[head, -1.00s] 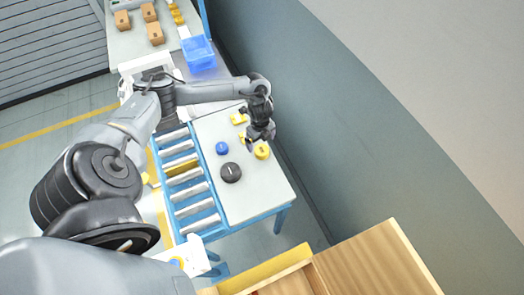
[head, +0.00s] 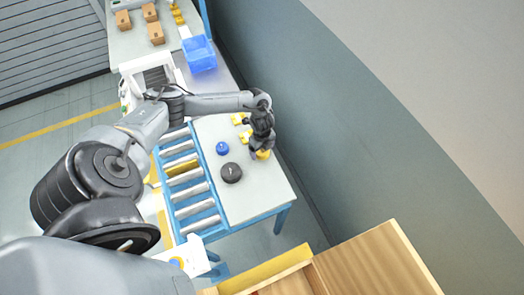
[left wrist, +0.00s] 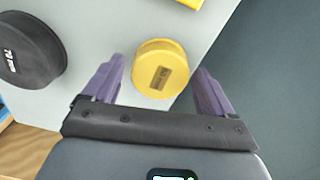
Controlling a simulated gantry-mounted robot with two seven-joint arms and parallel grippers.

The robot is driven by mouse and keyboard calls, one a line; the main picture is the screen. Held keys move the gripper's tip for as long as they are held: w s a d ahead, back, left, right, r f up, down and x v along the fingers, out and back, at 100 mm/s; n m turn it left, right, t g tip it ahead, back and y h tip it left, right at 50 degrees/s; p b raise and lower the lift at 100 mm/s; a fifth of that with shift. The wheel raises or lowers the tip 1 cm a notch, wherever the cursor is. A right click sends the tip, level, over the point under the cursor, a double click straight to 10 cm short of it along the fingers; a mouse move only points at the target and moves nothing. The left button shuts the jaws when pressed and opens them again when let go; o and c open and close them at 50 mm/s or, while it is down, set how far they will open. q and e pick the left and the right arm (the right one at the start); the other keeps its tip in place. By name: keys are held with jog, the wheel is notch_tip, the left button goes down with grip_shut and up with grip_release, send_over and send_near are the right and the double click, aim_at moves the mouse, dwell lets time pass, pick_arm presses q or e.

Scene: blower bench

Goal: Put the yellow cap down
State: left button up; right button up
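The yellow cap (head: 263,155) is a round disc with a dark label, on the pale table near its right edge. In the left wrist view the cap (left wrist: 160,68) lies between the purple fingers, with a visible gap on each side. My left gripper (head: 261,150) is over the cap and partly hides it in the head view. In the left wrist view the gripper (left wrist: 159,72) is open and holds nothing. My right gripper is not in view.
A black cap (head: 231,173) and a blue cap (head: 222,149) lie left of the gripper. Yellow blocks (head: 238,119) lie farther back. A roller conveyor (head: 187,180) runs along the table's left side. A grey wall (head: 330,130) stands to the right. The table's front is clear.

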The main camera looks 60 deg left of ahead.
pick_arm(q)
jog(key=c, duration=0.8)
jog(key=shift+r, duration=0.1)
jog(key=shift+c, duration=0.2)
